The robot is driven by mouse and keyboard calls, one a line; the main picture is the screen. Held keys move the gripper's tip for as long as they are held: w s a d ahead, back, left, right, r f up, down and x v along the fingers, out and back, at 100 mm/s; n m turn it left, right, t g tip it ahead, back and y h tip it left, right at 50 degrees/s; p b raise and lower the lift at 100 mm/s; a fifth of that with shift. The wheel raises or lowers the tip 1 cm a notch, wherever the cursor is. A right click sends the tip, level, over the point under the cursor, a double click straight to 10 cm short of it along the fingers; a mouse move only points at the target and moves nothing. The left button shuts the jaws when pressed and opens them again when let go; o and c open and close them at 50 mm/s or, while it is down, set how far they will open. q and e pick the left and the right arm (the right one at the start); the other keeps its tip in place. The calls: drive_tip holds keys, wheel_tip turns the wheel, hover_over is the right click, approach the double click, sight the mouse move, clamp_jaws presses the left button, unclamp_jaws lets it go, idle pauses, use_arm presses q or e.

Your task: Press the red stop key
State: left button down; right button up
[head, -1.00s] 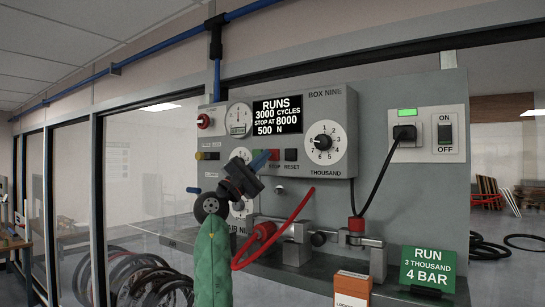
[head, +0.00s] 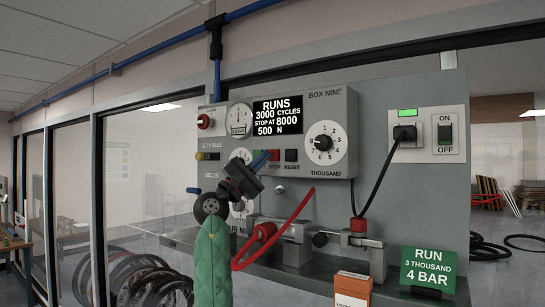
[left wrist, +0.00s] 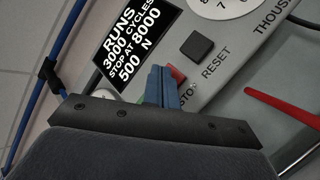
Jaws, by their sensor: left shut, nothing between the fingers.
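The red stop key (head: 274,155) is on the grey control box, above the label STOP. In the left wrist view the red key (left wrist: 176,76) shows at the edge of my blue fingers, which hide part of it and part of the label. My left gripper (head: 265,156) is shut and empty, its fingertips at the left side of the red key in the head view. The shut fingertips (left wrist: 160,72) also show in the left wrist view. I cannot tell whether they touch the key. My right gripper is out of view.
The black reset key (head: 291,155) sits just right of the stop key. A green key (left wrist: 143,99) is partly hidden behind my fingers. A dial (head: 325,142) is further right. A red hose (head: 290,222) and a clamp fixture stand below the box.

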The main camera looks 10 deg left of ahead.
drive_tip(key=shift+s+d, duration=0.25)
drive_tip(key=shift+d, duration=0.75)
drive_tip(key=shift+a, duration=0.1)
use_arm(q)
drive_tip(key=shift+w+b, duration=0.35)
drive_tip(key=shift+b, duration=0.05)
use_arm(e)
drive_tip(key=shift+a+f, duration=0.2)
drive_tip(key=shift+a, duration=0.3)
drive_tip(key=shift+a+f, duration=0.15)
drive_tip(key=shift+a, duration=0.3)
